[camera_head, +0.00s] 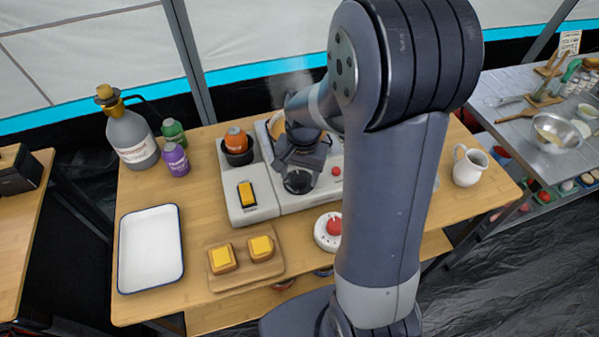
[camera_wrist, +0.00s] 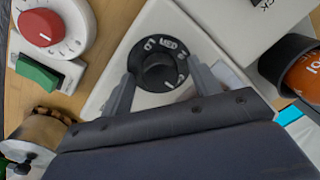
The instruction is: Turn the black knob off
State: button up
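The black knob (camera_wrist: 160,68) sits on a black dial with white markings, one reading MED, on a white panel. In the head view the black dial (camera_head: 298,182) shows just below my gripper (camera_head: 302,162), which partly covers it. In the wrist view my gripper (camera_wrist: 162,76) is open, with one finger on each side of the knob. Gaps show between the fingers and the knob's raised grip. The knob's exact setting is hard to read.
An orange can in a dark holder (camera_head: 238,146), a yellow switch (camera_head: 246,194) and a small red button (camera_head: 336,171) are near my gripper.

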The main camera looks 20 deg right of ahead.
aim_at(302, 176)
jog(key=shift+r, duration=0.1)
notch_tip(302, 176, up, 11)
jog(key=shift+s+d+f, duration=0.15)
jog(key=shift+d+f, duration=0.05)
jog(key=shift+d, duration=0.05)
dwell(0.3)
jog(key=f, duration=1.1)
jog(key=shift+a, duration=0.25)
jog(key=shift+r, duration=0.1)
jog(key=shift+n, duration=0.3)
